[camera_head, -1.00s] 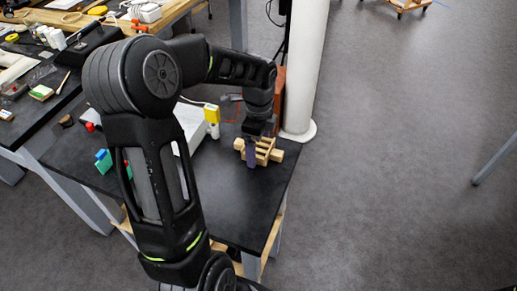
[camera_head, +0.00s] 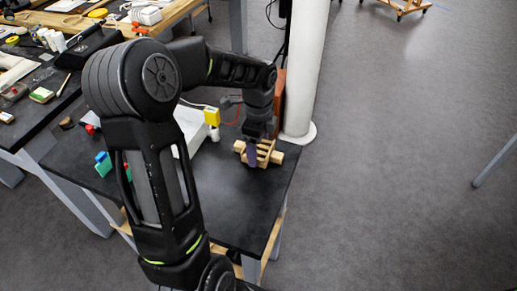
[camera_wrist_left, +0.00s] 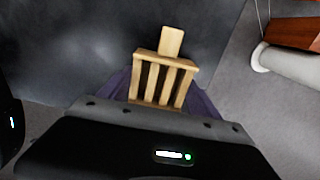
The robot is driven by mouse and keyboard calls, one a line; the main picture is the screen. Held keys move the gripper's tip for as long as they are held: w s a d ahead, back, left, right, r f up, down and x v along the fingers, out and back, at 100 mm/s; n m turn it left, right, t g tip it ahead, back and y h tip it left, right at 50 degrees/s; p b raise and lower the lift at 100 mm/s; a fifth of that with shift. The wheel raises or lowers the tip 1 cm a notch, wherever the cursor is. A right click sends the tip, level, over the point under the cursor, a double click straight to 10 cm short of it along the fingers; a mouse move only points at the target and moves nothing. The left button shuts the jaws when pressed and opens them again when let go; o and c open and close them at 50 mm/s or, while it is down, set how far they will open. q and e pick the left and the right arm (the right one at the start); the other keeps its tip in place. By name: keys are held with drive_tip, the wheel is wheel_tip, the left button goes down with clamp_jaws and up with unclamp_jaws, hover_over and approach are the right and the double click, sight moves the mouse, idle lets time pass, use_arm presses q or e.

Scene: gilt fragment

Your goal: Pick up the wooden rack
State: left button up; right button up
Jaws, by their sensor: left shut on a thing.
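The wooden rack (camera_head: 275,157) is light wood with parallel slats and a bar sticking out. It is at the far right part of the black table, beneath my left gripper (camera_head: 258,149). In the left wrist view the rack (camera_wrist_left: 171,43) lies between the two purple fingers of my left gripper (camera_wrist_left: 162,97), one on each side. The gripper is shut on it. The rack's near end is hidden behind the gripper body. Whether the rack touches the table is hard to tell. My right gripper is not in view.
The black table (camera_head: 236,205) is clear in front of the rack. A white pillar (camera_head: 305,80) stands close behind it. A yellow block-like item (camera_head: 211,116) and a white box (camera_head: 190,125) are to the left. Small coloured blocks (camera_head: 103,163) lie farther left.

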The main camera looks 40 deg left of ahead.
use_arm(q)
wheel_tip(320, 180, up, 10)
drive_tip(key=shift+b, duration=0.4)
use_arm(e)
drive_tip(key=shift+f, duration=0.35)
